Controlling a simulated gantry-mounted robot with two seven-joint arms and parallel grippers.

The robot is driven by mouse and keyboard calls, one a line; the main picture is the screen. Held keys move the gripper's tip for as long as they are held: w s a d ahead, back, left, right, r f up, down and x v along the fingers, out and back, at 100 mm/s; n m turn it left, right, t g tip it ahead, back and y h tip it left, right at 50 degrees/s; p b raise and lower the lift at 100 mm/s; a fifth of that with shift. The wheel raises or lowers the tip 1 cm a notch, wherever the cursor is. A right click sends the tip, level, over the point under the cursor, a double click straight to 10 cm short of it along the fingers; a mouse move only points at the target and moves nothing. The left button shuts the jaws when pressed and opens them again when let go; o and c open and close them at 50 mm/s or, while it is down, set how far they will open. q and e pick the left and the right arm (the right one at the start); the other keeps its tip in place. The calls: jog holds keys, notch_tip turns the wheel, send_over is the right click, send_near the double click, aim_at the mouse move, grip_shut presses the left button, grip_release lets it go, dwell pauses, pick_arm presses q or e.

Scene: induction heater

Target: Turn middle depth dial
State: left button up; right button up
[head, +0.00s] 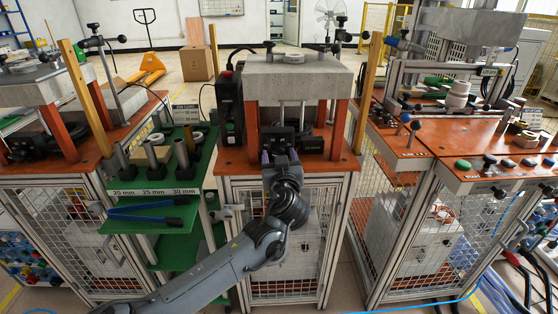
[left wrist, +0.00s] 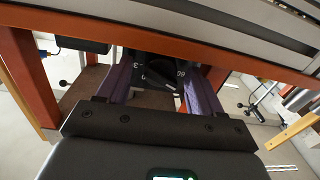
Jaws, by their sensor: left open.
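The middle station (head: 298,78) has a grey block top on orange posts. Under it is a dark mechanism (head: 278,137), mostly behind my gripper in the head view. In the left wrist view, a black dial (left wrist: 163,75) with white numbers and marks shows between the fingers. My left gripper (head: 279,154) is open at the front of this station, its two purple fingers pointing at the mechanism. The fingers also show in the left wrist view (left wrist: 158,84), one on each side of the dial. Whether they touch it cannot be told. My right gripper is not in view.
Orange posts (head: 338,130) flank the mechanism closely. A green shelf (head: 152,217) with metal cylinders and a blue-handled tool stands left. Similar stations stand at left (head: 35,85) and right (head: 470,135). A yellow post (head: 369,80) rises right of the middle station.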

pick_arm(q)
jog(key=shift+w+a, duration=0.1)
jog(key=shift+w, duration=0.2)
jog(key=c, duration=1)
jog(key=shift+m+p, duration=0.4)
jog(key=shift+p, duration=0.45)
jog(key=m+p, duration=0.3)
jog(key=p, duration=0.1)
jog(key=shift+r+m, duration=0.15)
jog(key=shift+m, duration=0.15)
jog(key=shift+m+p, duration=0.4)
jog(key=shift+f, duration=0.25)
